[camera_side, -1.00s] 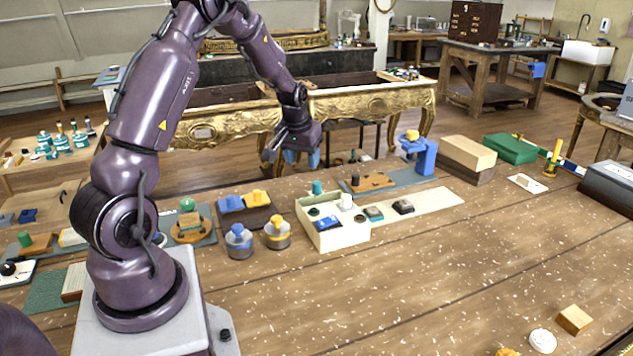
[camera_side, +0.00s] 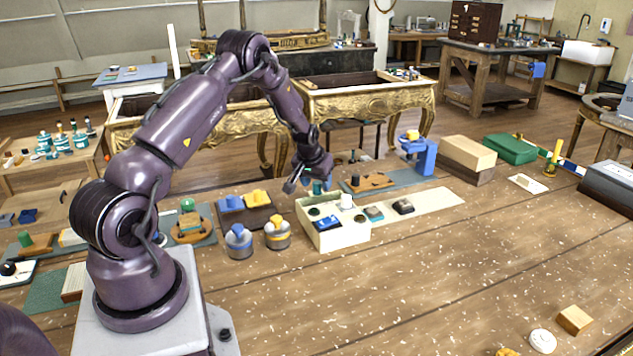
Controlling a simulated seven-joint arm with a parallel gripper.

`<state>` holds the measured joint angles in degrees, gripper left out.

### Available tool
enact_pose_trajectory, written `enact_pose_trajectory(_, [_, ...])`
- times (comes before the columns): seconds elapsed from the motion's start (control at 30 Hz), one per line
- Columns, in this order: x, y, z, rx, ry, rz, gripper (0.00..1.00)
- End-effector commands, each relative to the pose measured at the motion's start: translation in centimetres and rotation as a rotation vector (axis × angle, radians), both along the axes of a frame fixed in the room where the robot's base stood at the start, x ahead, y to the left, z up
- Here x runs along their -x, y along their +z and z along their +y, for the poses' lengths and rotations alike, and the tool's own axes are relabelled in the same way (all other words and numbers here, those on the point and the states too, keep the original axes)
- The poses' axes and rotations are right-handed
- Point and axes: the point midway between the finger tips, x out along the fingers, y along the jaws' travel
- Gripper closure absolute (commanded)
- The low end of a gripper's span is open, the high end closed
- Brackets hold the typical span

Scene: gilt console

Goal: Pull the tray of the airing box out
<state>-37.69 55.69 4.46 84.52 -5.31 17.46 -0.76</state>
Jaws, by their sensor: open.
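No box in view is plainly marked as the airing box, and I cannot make out a pulled-out tray. The nearest candidate is a cream open box (camera_side: 346,238) at mid-table, holding small dark, white and blue pieces. Another is a two-tone wooden box (camera_side: 468,155) at the back right, light above and dark below. My gripper (camera_side: 304,185) is open and empty. In the picture it hangs just above the back left edge of the cream box, beside a teal knob (camera_side: 318,188). Whether it touches anything there is too small to tell.
Yellow-and-blue and yellow-topped jars (camera_side: 277,233) stand left of the cream box. A wooden piece with a dark knob (camera_side: 370,182) lies behind it. A blue stand (camera_side: 419,155) and green box (camera_side: 510,148) are farther right. The front middle of the table is clear.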

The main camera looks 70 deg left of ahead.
Motion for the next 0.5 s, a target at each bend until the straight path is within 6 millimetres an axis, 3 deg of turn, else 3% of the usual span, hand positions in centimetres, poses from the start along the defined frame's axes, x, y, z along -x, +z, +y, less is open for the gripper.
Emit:
enact_pose_trajectory(0.27, [-0.03, -0.19, 0.05, 0.000, 0.000, 0.000, 0.48])
enact_pose_trajectory(0.37, [-0.02, -0.18, 0.05, 0.001, 0.000, 0.001, 0.66])
enact_pose_trajectory(0.5, [-0.03, -0.17, 0.04, 0.001, 0.000, 0.001, 0.98])
